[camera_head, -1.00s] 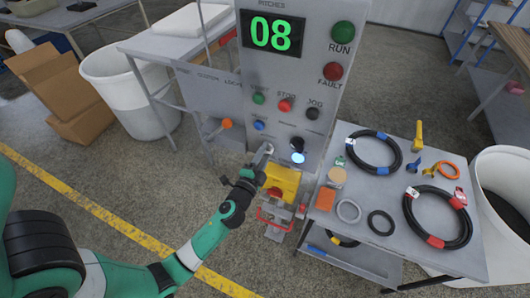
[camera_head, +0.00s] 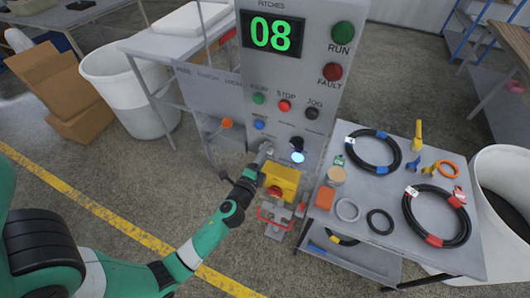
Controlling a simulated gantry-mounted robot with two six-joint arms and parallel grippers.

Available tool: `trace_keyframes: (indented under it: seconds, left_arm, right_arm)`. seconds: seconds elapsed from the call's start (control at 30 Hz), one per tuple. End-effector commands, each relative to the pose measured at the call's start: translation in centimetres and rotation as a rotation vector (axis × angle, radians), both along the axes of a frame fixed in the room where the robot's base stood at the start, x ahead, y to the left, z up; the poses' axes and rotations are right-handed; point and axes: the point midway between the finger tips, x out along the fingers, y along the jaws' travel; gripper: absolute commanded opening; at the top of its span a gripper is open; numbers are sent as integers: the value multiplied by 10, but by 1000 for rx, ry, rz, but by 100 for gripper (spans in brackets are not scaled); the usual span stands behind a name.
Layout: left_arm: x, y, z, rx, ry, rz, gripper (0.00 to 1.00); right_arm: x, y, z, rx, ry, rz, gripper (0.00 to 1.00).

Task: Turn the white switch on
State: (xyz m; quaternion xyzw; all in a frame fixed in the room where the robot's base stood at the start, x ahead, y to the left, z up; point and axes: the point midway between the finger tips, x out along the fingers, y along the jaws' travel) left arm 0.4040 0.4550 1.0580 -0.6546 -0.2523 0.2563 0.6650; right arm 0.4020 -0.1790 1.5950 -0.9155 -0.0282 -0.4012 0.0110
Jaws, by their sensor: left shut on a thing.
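The grey control panel (camera_head: 318,75) stands at the top middle, with a green 08 display. My left gripper (camera_head: 265,149) is at the panel's lower left, below the blue button (camera_head: 259,124). It is shut on a small pale part there, which looks like the white switch but is mostly hidden by the fingers. The switch's position cannot be read. A lit bluish-white button (camera_head: 298,157) sits to the right of the gripper, under a black knob (camera_head: 297,144). My right gripper is not in view.
A grey table (camera_head: 335,225) at right holds coiled hoses, rings and small tools. A white bin (camera_head: 125,95) and an orange-knobbed lever (camera_head: 226,123) are at left.

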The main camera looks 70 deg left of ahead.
Motion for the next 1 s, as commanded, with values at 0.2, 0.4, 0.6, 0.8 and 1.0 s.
trace_keyframes:
  seconds: [0.2,0.4,0.6,0.8,1.0]
  left_arm:
    - [0,0,1,2,-1,-1,48]
    - [-1,-1,0,0,0,-1,48]
    - [-22,-21,-1,0,1,-3,48]
    - [-58,-54,-3,1,2,-6,48]
    - [-81,-75,-2,1,1,-4,48]
  right_arm:
    - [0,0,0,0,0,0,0]
    - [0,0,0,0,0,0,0]
    - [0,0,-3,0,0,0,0]
    - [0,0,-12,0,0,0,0]
    - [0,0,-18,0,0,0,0]
